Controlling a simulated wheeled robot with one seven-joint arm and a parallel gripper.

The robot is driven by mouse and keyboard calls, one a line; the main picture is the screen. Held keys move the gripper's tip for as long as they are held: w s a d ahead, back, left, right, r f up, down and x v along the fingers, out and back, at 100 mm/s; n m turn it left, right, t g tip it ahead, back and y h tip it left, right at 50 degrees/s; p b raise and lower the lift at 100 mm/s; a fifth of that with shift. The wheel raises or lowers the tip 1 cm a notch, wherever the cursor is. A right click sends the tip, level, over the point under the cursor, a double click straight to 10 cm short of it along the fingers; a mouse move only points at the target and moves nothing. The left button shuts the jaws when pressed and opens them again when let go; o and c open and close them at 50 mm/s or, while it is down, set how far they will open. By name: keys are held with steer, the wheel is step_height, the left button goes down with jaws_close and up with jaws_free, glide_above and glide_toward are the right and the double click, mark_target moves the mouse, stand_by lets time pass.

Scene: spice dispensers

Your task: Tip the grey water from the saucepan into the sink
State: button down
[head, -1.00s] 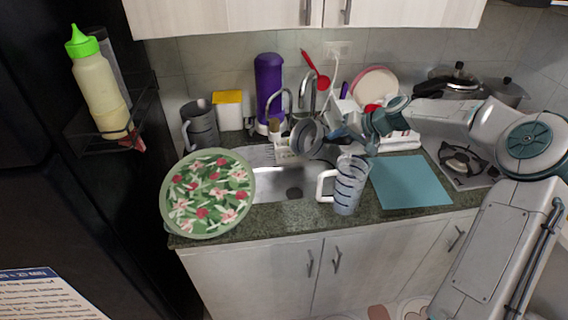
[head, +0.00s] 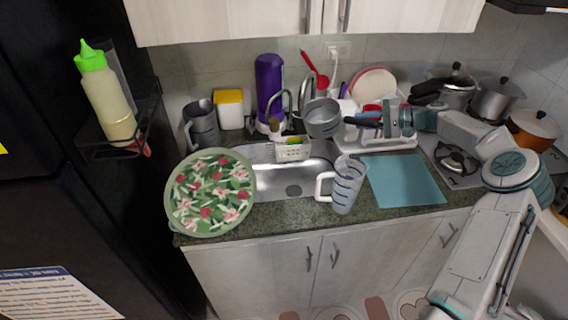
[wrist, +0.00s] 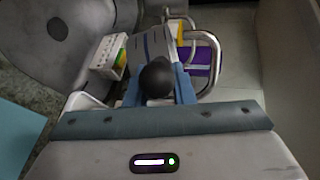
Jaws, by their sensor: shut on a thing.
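The small grey saucepan (head: 323,122) is in the air above the back right part of the sink, near the taps, and looks close to level. I cannot tell whether any water is in it. My gripper (head: 382,119) is to its right and shut on its dark handle. In the wrist view the blue fingers of my gripper (wrist: 160,88) sit on both sides of the black handle end, with the saucepan (wrist: 152,46) beyond. The steel sink (head: 270,187) is below, its drain visible; it also shows in the wrist view (wrist: 85,50).
A striped jug (head: 347,188) stands on the counter at the sink's right front edge. A floral plate (head: 212,192) covers the left. Two taps (head: 302,92), a sponge holder (head: 292,150), a purple bottle (head: 270,88) and a dish rack (head: 395,137) crowd the back.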

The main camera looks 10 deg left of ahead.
steer(key=shift+w+d+f+m+y, duration=0.4)
steer(key=shift+w+d+f+y, duration=0.1)
steer(key=shift+d, duration=0.2)
steer(key=shift+m+y, duration=0.5)
steer(key=shift+y, duration=0.3)
steer(key=shift+w+d+r, duration=0.15)
steer(key=shift+d+r, duration=0.1)
steer(key=shift+r, duration=0.7)
steer(key=shift+w+d+r, duration=0.1)
steer(key=shift+d+r, duration=0.2)
steer(key=shift+r, duration=0.65)
steer(key=shift+w+d+r, duration=0.15)
steer(key=shift+d+r, duration=0.1)
steer(key=shift+r, duration=0.7)
